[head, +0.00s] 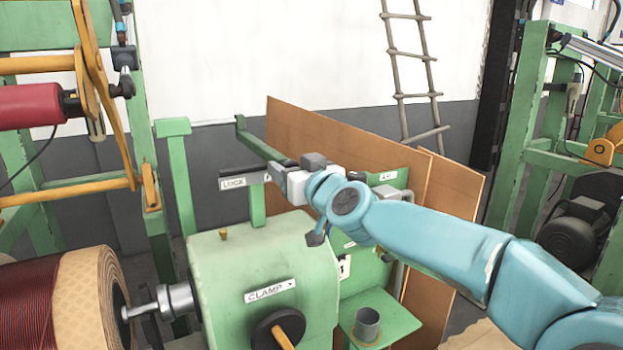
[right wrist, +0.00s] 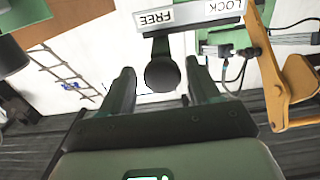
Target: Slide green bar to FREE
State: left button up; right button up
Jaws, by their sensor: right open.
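A label plate (right wrist: 190,28) shows upside down at the top of the right wrist view, with FREE on the left and LOCK on the right. A dark round knob (right wrist: 162,74) on a short dark green bar (right wrist: 160,46) stands below the FREE label. My right gripper (head: 279,176) is open at the plate in the head view. Its two fingers stand either side of the knob in the right wrist view, with visible gaps. In the head view LOCK (head: 233,183) is readable, and my gripper covers most of FREE. My left gripper is out of view.
A green machine housing (head: 215,260) marked CLAMP stands below the plate, with a black handwheel (head: 280,330). A wound coil (head: 60,300) is at the left. Brown boards (head: 350,137) stand close behind my right gripper. A grey cup (head: 367,324) sits on a green shelf.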

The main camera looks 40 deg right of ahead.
jog(key=p+v, duration=0.2)
jog(key=v, duration=1.3)
jog(key=shift+s, duration=0.45)
jog(key=shift+d, duration=0.15)
jog(key=shift+r, duration=0.1)
